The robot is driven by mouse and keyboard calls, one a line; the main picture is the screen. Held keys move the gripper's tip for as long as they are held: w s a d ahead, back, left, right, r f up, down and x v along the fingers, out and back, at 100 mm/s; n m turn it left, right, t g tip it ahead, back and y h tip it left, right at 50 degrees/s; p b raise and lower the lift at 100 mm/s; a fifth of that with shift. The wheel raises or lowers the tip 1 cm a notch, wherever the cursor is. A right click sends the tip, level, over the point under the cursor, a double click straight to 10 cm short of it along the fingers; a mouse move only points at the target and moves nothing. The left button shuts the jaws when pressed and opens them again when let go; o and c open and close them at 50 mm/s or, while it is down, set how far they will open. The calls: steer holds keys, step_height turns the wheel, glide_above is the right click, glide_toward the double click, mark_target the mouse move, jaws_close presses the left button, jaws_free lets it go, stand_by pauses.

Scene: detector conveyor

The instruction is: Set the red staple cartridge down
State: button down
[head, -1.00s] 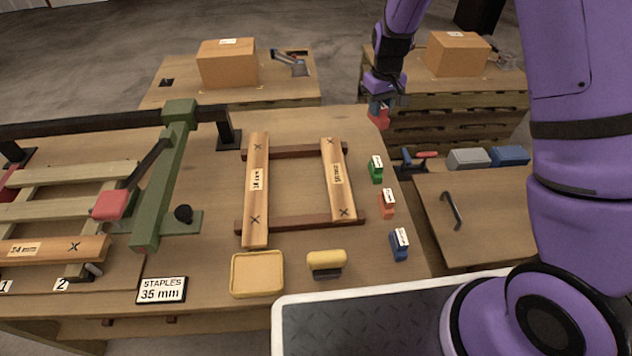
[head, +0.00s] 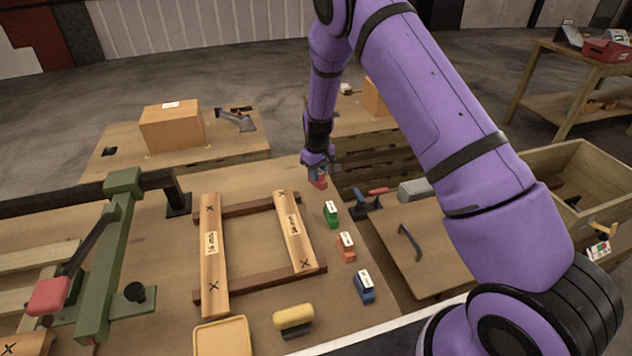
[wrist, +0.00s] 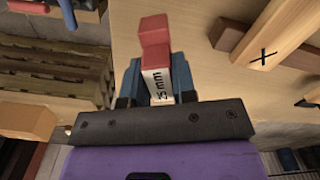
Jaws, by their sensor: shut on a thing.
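The red staple cartridge (wrist: 155,52) is between the blue fingers of my gripper (wrist: 154,80) in the wrist view, with its white label reading 35 mm facing the camera. In the head view the red cartridge (head: 319,182) shows just under my gripper (head: 316,170), at the far right edge of the workbench (head: 265,178). My gripper is shut on it. Whether the cartridge touches the bench top cannot be told.
Green (head: 331,214), orange (head: 346,246) and blue (head: 364,286) cartridges stand in a row along the bench's right edge, nearer than my gripper. A wooden frame (head: 213,255) lies left of them. A yellow-topped block (head: 293,320) and a tray (head: 222,338) are in front.

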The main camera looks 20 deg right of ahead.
steer(key=shift+f, duration=1.55)
steer(key=shift+f, duration=0.15)
steer(key=c, duration=0.9)
jaws_free()
step_height(320, 180, up, 12)
steer(key=shift+r, duration=0.25)
